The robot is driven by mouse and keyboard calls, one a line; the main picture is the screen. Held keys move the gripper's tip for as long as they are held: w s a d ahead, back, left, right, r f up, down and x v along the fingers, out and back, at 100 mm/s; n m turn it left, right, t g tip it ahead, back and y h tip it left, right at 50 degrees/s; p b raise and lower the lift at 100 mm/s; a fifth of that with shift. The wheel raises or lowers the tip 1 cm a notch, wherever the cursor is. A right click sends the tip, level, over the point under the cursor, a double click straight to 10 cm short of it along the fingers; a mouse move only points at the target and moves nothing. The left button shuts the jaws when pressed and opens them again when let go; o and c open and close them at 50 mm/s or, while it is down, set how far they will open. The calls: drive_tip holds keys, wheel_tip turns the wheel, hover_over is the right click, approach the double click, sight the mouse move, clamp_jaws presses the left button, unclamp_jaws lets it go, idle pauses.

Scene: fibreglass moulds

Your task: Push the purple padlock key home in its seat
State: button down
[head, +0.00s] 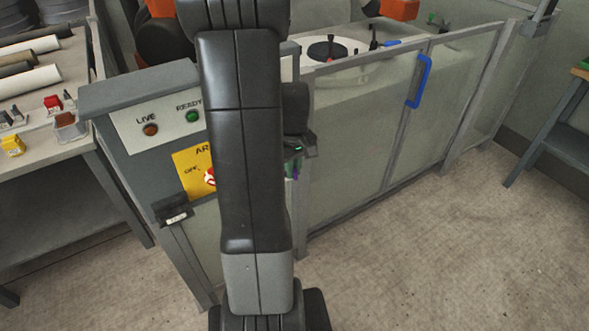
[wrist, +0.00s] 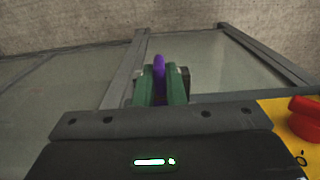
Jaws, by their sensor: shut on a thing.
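The purple padlock key (wrist: 159,68) stands between the green fingers of my gripper (wrist: 160,80), which is shut on it. In the head view my gripper (head: 296,160) is mostly behind my arm, with a small bit of purple showing below it, close to the grey cabinet and fence post. A small dark piece (wrist: 186,74) shows just beside the right finger in the wrist view; I cannot tell what it is. The key's seat is not clearly visible, and I cannot tell whether the key touches it.
A yellow panel (head: 190,161) with a red knob (head: 210,177) is on the cabinet front, partly behind my arm; the knob (wrist: 307,118) is right of my gripper in the wrist view. A green READY lamp (head: 193,116) sits above. A fence gate has a blue handle (head: 419,81). Right floor is clear.

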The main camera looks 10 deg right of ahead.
drive_tip(key=c, duration=1.4)
unclamp_jaws()
drive_tip(key=shift+c, duration=0.2)
wheel_tip(320, 180, up, 14)
drive_tip(key=p, duration=0.1)
drive_tip(key=shift+f, duration=0.15)
wheel_tip(320, 180, down, 14)
drive_tip(key=shift+r+b, duration=0.15)
drive_tip(key=shift+b, duration=0.35)
